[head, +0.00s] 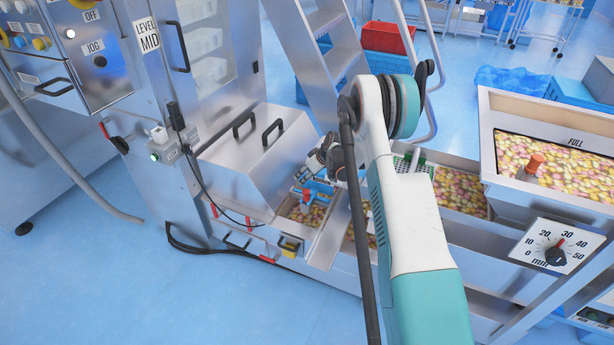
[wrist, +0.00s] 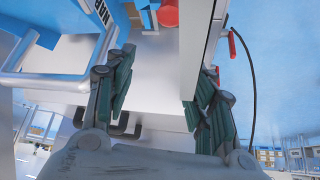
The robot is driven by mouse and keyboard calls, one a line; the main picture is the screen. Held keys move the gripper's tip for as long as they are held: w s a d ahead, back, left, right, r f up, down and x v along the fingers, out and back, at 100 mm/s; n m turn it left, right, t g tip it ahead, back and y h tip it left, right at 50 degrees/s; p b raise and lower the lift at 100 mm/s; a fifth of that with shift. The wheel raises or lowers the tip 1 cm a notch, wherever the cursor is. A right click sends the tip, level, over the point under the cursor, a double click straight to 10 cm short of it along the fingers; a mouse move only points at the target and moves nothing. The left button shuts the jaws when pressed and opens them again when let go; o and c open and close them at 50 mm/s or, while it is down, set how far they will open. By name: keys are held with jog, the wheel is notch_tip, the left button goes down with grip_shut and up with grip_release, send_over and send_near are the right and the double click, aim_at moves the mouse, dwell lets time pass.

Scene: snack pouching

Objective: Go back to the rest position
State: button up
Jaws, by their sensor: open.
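My gripper (head: 308,172) is at the end of my arm, just right of the steel box with two handles and above the candy trough. In the wrist view my gripper (wrist: 163,82) has its two green-padded fingers well apart, with nothing between them. A pale panel edge of the machine shows beyond the gap. In the head view my arm hides part of the trough, and the fingers are small there.
The steel box (head: 255,155) stands close left of my gripper. A hopper marked FULL (head: 540,200) and a dial (head: 556,245) are at right. Blue floor (head: 190,290) is clear at front left.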

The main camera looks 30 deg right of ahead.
jog(key=s+a+r+m, duration=0.1)
jog(key=s+a+r, duration=0.45)
jog(key=r, duration=0.55)
jog(key=s+a+r+m+h, duration=0.1)
jog(key=s+a+r, duration=0.4)
jog(key=r, duration=0.6)
jog(key=s+a+r+m, duration=0.1)
jog(key=s+a+r, duration=0.3)
jog(key=a+r, duration=0.5)
jog(key=s+a+r+m, duration=0.1)
jog(key=s+a+r, duration=0.1)
jog(key=s+r, duration=0.35)
jog(key=s+a+r, duration=0.2)
jog(key=s, duration=0.7)
jog(key=s+f+t+h, duration=0.1)
jog(key=s+f, duration=0.2)
jog(key=s, duration=1.1)
jog(key=shift+s+f, duration=0.3)
jog(key=shift+f, duration=0.1)
jog(key=shift+d, duration=0.1)
